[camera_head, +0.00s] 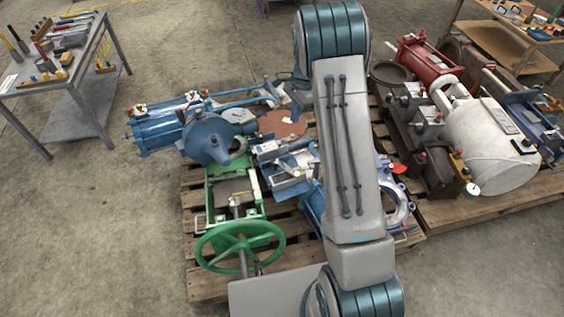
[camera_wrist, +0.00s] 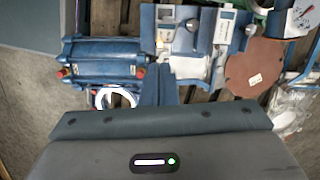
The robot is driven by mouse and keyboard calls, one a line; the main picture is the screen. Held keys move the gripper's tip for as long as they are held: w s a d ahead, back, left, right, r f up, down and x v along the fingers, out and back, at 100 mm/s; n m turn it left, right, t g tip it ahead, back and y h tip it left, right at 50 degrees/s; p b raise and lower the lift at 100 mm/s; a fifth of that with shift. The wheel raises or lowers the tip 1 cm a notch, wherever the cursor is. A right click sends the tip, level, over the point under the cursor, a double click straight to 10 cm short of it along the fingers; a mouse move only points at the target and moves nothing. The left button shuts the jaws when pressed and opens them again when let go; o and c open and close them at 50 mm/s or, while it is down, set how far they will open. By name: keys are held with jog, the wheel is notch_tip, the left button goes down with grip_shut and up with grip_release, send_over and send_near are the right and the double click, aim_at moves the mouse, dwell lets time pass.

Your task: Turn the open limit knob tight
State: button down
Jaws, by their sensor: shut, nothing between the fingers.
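A blue actuator cylinder with small red caps (camera_wrist: 100,60) lies at the left of the wrist view. Right of it stand grey-white and blue blocks with round dark knobs (camera_wrist: 193,22). I cannot tell which knob is the open limit knob; no label is readable. My gripper (camera_wrist: 159,70) appears as two dark blue fingers close together, pointing up the picture from its grey housing. They are shut and empty, over the parts between the cylinder and the blocks. In the head view my arm hides the gripper and part of the pallet.
The wooden pallet (camera_head: 200,287) carries a blue actuator (camera_head: 167,127), a green valve with a handwheel (camera_head: 240,236) and a brown disc (camera_head: 283,124). A second pallet (camera_head: 500,203) at right holds a white cylinder (camera_head: 487,143). A tool table (camera_head: 88,88) stands at left.

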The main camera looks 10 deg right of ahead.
notch_tip(320, 180, down, 7)
jog(key=w+m+b, duration=0.1)
jog(key=w+b, duration=0.1)
jog(key=b, duration=0.2)
send_over(280, 163)
jog(key=w+d, duration=0.1)
jog(key=d, duration=0.3)
notch_tip(280, 163, down, 10)
jog(key=f, duration=0.1)
jog(key=shift+s+a+f+b, duration=0.1)
jog(key=shift+a+f+b, duration=0.1)
jog(key=shift+a, duration=0.4)
jog(key=shift+s+a+f+b, duration=0.1)
jog(key=shift+a+b, duration=0.1)
jog(key=shift+a, duration=0.35)
jog(key=shift+a+f, duration=0.2)
jog(key=shift+a, duration=0.2)
jog(key=shift+a, duration=0.1)
